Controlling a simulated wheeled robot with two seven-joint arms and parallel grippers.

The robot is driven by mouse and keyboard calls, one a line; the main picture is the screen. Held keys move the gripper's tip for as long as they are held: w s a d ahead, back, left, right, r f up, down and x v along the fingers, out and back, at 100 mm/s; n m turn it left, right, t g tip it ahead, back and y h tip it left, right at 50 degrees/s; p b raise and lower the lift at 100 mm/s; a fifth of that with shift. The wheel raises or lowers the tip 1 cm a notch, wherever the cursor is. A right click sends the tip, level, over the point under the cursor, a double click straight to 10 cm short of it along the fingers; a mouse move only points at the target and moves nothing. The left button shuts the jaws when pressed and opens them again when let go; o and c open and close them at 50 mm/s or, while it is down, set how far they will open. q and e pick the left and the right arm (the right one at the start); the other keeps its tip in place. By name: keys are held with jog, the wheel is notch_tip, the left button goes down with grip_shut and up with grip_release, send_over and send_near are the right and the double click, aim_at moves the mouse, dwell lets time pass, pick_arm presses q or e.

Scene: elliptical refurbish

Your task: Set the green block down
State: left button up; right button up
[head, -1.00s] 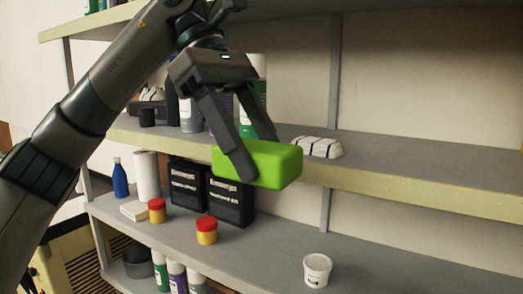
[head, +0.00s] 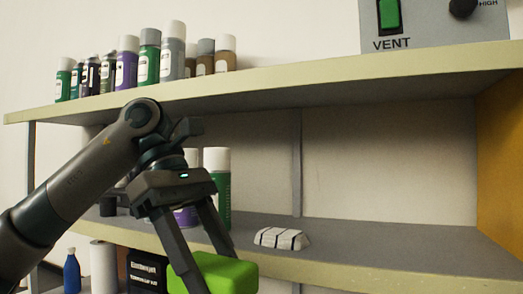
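The bright green block (head: 232,273) is at the bottom of the head view, in front of the edge of the middle shelf (head: 385,262). My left gripper (head: 208,270) comes in from the left, points down and is shut on the block, with a finger on its near side. The far finger is partly hidden behind the block. The block appears held in the air, clear of the shelf surface. My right gripper is not in view.
A white object with black stripes (head: 282,238) lies on the middle shelf, right of the gripper. Bottles (head: 217,185) stand behind my gripper. The shelf's right part is clear. The upper shelf (head: 300,92) holds several spray cans and a vent panel (head: 435,25).

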pick_arm(q)
jog(key=w+a+f+m+g+y+b, duration=0.1)
jog(key=w+a+f+m, duration=0.15)
jog(key=f, duration=0.95)
jog(key=w+a+f+m+g+y+b, duration=0.1)
jog(key=a+f+m, duration=0.25)
jog(key=f, duration=0.85)
jog(key=s+a+f+m+y, duration=0.1)
jog(key=s+a+f+m, duration=0.1)
jog(key=f, duration=0.5)
jog(key=s+a+f+m+g+y+b, duration=0.1)
jog(key=s+a+f+m, duration=0.1)
jog(key=f, duration=0.6)
jog(key=s+a+f+m+y+b, duration=0.1)
jog(key=s+a+f+m, duration=0.1)
jog(key=a+f, duration=0.3)
notch_tip(320, 180, down, 2)
jog(key=shift+s+a+f+g+y, duration=0.2)
jog(key=shift+s+f+g+y, duration=0.15)
jog(key=shift+s, duration=0.35)
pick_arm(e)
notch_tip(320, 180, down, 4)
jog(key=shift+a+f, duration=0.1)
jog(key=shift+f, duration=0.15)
pick_arm(q)
jog(key=shift+r, duration=0.1)
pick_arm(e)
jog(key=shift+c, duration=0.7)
